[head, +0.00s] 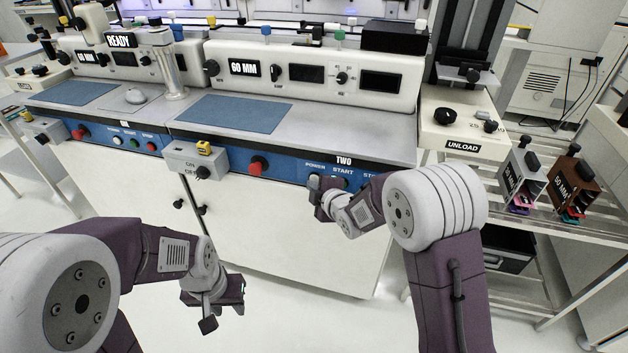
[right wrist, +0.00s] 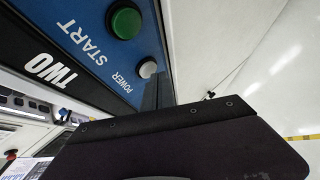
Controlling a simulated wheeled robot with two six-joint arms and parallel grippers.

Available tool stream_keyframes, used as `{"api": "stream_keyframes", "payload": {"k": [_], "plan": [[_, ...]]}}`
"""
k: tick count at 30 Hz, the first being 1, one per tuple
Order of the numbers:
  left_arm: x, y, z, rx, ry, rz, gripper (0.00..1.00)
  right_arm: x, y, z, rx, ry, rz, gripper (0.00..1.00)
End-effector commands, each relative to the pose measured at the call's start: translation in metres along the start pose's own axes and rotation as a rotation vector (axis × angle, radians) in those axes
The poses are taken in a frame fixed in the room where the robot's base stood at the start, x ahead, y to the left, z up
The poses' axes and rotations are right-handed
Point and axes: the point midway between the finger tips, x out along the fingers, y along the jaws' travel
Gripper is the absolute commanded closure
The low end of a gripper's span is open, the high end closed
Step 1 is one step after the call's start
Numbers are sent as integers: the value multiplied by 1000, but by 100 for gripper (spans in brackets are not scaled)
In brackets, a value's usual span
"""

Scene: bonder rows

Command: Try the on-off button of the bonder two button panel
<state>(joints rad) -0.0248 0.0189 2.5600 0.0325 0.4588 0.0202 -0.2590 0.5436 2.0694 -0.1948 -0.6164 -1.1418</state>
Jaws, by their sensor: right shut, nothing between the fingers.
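The blue button panel of bonder two (head: 290,168) runs along the front of the right machine, marked TWO. In the right wrist view this panel (right wrist: 85,50) shows a green START button (right wrist: 125,23) and a pale round POWER button (right wrist: 147,68). My right gripper (head: 316,190) is shut and empty, in front of the panel close to the POWER label. Its dark fingertip (right wrist: 158,94) shows beside the POWER button; I cannot tell whether they touch. In the head view the gripper hides the POWER button. My left gripper (head: 225,308) is open and empty, low before the white cabinet.
A red knob (head: 258,165) and a grey ON/OFF box (head: 195,160) sit left of the POWER label. Bonder one's panel (head: 110,134) is further left. The UNLOAD unit (head: 462,125) and a rack with small holders (head: 522,178) stand right. The floor before the cabinet is clear.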

Motion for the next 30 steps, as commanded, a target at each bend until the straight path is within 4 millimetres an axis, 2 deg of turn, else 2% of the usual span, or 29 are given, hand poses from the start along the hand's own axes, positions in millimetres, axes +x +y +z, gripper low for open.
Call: {"api": "stream_keyframes", "payload": {"k": [30], "plan": [[2,0,0,0,0,0,64,3,2,2,1,0,1,100]]}}
